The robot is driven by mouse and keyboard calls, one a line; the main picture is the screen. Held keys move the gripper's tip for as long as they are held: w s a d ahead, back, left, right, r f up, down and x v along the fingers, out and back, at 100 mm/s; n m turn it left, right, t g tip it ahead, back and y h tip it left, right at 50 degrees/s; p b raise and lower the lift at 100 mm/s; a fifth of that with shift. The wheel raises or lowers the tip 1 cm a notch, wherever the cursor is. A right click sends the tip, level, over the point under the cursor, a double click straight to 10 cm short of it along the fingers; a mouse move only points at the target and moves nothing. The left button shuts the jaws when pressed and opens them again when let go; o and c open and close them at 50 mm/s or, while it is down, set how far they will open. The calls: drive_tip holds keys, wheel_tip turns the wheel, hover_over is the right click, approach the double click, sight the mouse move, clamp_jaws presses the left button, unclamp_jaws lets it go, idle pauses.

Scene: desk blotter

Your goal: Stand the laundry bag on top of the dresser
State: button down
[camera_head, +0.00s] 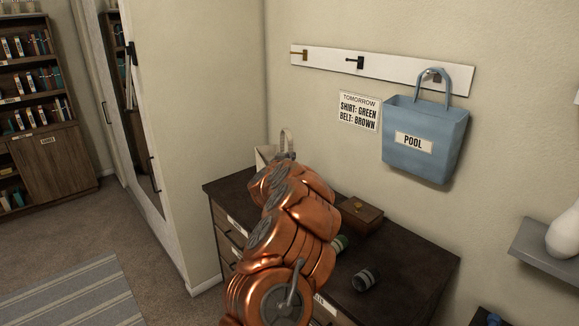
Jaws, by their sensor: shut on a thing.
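The dresser (415,255) has a dark top and stands against the wall, with labelled drawers on its left front. A cream bag (263,155) with a looped handle shows at the dresser's far left end. I cannot read a label on it; most of it is hidden behind my copper arm. My gripper (286,156) is at the base of the handle and is shut on the bag. The bag's bottom is hidden, so I cannot tell whether it touches the dresser top.
A small wooden box (360,215), a dark rolled item (367,280) and a green rolled item (340,243) lie on the dresser. A blue "POOL" bag (425,138) hangs from the hook rail (390,70). A grey shelf (548,250) juts out at right. The dresser's right part is clear.

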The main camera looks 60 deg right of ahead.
drive_tip(key=shift+f+p, duration=0.5)
drive_tip(key=shift+f, duration=1.3)
drive_tip(key=c, duration=1.3)
unclamp_jaws()
drive_tip(key=shift+o, duration=0.2)
drive_tip(key=b+v, duration=0.3)
drive_tip(key=v, duration=0.9)
